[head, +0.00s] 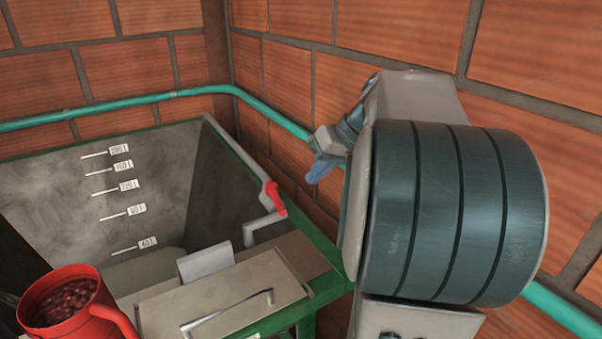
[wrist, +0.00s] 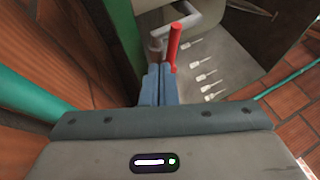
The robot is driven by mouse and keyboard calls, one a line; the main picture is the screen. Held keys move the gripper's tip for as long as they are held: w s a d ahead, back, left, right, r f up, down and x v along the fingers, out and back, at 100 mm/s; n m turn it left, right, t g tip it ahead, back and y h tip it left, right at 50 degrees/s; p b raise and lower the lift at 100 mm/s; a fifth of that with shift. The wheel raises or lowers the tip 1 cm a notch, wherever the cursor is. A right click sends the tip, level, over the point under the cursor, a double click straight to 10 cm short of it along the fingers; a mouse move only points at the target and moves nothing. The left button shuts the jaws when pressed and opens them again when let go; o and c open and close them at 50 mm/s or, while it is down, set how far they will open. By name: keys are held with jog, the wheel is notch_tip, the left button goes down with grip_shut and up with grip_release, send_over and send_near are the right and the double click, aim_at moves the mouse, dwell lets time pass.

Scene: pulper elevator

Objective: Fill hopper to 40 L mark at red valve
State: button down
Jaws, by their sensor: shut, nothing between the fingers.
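The hopper (head: 185,190) is a grey metal tank with a green rim and a column of level marks. Its lowest label, the 40 L mark (head: 147,243), sits low on the wall. I cannot tell whether the greenish area at the bottom is water. The red valve handle (head: 274,198) sits on a grey pipe at the hopper's right side; it also shows in the wrist view (wrist: 174,44). My gripper (head: 318,172) is shut and empty, above and to the right of the handle. In the wrist view its blue fingers (wrist: 158,84) appear beside the handle, apparently apart from it.
A red jug (head: 66,318) of dark red cherries stands at the front left. A grey lid with a handle (head: 225,305) lies at the hopper's front. A teal pipe (head: 150,98) runs along the close brick walls.

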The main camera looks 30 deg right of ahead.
aim_at(276, 199)
jog(key=x, duration=0.4)
jog(key=p+x, duration=0.1)
jog(key=x, duration=0.3)
jog(key=shift+w+a+f, duration=0.1)
jog(key=shift+a+f, duration=0.05)
jog(key=shift+a, duration=0.15)
